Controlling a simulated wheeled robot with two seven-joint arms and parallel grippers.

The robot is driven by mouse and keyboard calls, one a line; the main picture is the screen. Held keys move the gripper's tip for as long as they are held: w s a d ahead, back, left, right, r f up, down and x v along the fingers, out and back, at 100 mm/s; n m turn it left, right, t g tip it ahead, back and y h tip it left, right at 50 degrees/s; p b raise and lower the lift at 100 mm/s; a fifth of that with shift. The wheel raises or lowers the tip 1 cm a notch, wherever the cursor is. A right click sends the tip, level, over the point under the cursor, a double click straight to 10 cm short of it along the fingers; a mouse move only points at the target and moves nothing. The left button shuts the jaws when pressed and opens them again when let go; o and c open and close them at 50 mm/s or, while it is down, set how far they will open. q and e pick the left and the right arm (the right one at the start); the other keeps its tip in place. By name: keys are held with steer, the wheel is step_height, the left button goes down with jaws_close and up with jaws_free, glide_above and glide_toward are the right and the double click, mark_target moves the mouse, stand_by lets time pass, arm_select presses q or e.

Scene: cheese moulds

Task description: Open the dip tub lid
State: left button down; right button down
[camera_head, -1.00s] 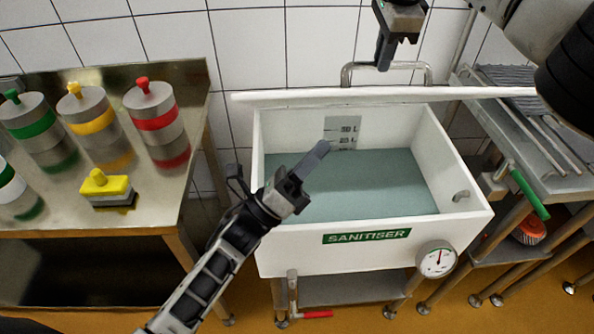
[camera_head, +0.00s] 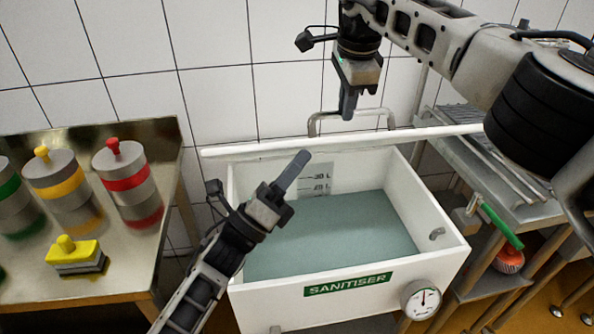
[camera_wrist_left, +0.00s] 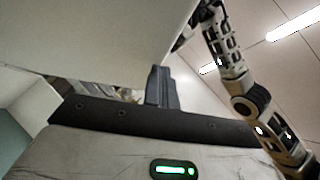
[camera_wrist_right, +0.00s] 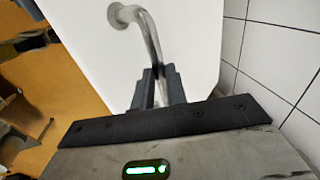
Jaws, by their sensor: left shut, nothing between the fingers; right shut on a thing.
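The dip tub (camera_head: 440,255) is a white basin with a green SANITISER label and blue-green liquid in it. Its white lid (camera_head: 260,150) stands raised along the back, seen nearly edge-on, and the tub is uncovered. A metal bar handle (camera_head: 313,122) sits on the lid's far face. My right gripper (camera_head: 347,112) is shut on this handle; the right wrist view shows the bar (camera_wrist_right: 155,50) between the fingers against the white lid (camera_wrist_right: 95,50). My left gripper (camera_head: 303,160) is shut and empty, its tip just below the lid edge in the picture. In the left wrist view a pale panel (camera_wrist_left: 95,35) is close to its fingers.
A steel table (camera_head: 130,285) at left carries several colour-banded canisters (camera_head: 127,185) and a yellow-topped block (camera_head: 75,255). A steel rack (camera_head: 500,205) with a green-handled tool (camera_head: 500,225) stands at right. A dial gauge (camera_head: 420,300) is on the tub front. A tiled wall is behind.

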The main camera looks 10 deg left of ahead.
steer(key=shift+w+a+f, duration=0.1)
steer(key=shift+f, duration=0.4)
arm_select(q)
steer(key=shift+w+a+r, duration=0.4)
steer(key=shift+w+r, duration=0.25)
steer(key=shift+r, duration=0.15)
steer(key=shift+w+f, duration=0.1)
arm_select(e)
steer(key=c, duration=1.4)
jaws_free()
steer(key=shift+w+f, duration=0.1)
arm_select(q)
steer(key=shift+w, duration=0.1)
arm_select(e)
steer(key=shift+w+f, duration=0.1)
arm_select(q)
steer(key=shift+f, duration=0.1)
